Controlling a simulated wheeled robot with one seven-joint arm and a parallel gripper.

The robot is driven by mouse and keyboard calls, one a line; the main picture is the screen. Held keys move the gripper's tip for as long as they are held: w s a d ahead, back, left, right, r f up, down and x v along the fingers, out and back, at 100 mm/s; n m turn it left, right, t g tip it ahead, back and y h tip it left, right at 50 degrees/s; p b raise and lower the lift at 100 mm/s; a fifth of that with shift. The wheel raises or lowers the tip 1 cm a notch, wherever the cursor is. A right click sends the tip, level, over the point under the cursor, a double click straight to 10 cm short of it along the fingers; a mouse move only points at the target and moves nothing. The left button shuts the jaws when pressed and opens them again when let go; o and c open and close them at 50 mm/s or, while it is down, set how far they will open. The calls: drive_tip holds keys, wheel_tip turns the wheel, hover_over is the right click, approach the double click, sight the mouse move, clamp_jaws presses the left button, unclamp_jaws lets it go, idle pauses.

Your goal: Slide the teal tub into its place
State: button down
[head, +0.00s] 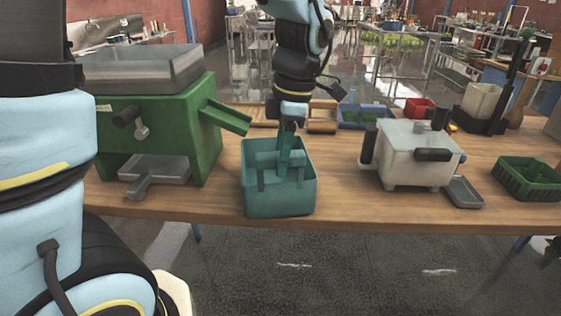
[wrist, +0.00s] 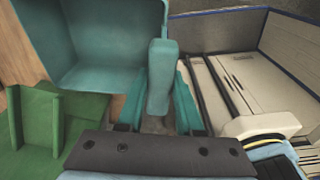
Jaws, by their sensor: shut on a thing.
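The teal tub (head: 280,204) is an open box at the front middle of the wooden table, upright. It is to the right of the green powder filler (head: 165,118), by the outer end of its sloping chute (head: 224,117). My gripper (head: 284,160) comes down from above and is shut on the tub's upright handle piece. In the wrist view the handle (wrist: 160,78) stands between the two teal fingers, with the tub's inside (wrist: 105,45) at upper left. I cannot tell whether the tub's base touches the table. The chute hides none of the tub.
A grey tray (head: 155,168) sits under the green filler. A white machine (head: 415,152) with a small grey tray (head: 463,191) stands to the right, then a green crate (head: 530,180). Blue (head: 362,116) and red (head: 420,107) bins are behind. Bare table (head: 345,196) lies right of the tub.

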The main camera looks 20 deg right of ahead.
drive_tip(key=shift+w+d+p, duration=0.1)
drive_tip(key=shift+w+d, duration=0.3)
drive_tip(key=shift+w, duration=0.5)
drive_tip(key=shift+w+d+p, duration=0.1)
drive_tip(key=shift+w+d, duration=0.35)
drive_tip(key=shift+w, duration=0.5)
drive_tip(key=shift+w+d+p, duration=0.1)
drive_tip(key=shift+w+d, duration=0.3)
drive_tip(key=shift+w, duration=0.5)
drive_tip(key=shift+f, duration=0.25)
drive_tip(key=shift+c, duration=2.4)
unclamp_jaws()
wheel_tip(320, 180, up, 11)
drive_tip(key=d+b, duration=0.2)
drive_tip(key=b, duration=0.1)
drive_tip(key=w+a+f+m+h, duration=0.1)
drive_tip(key=w+a+f+m, duration=0.1)
drive_tip(key=a+f+m, duration=0.4)
drive_tip(key=w+a+f+m, duration=0.2)
drive_tip(key=w+a+f, duration=0.1)
drive_tip(key=a, duration=0.6)
drive_tip(key=s+a+f+m, duration=0.1)
drive_tip(key=a+f+m, duration=0.2)
drive_tip(key=a, duration=0.4)
drive_tip(key=s+a+f+m+t+h, duration=0.1)
drive_tip(key=s+a+f+m, duration=0.1)
drive_tip(key=a+f+m, duration=0.2)
drive_tip(key=a+m, duration=0.1)
drive_tip(key=a, duration=0.2)
drive_tip(key=shift+f, duration=0.15)
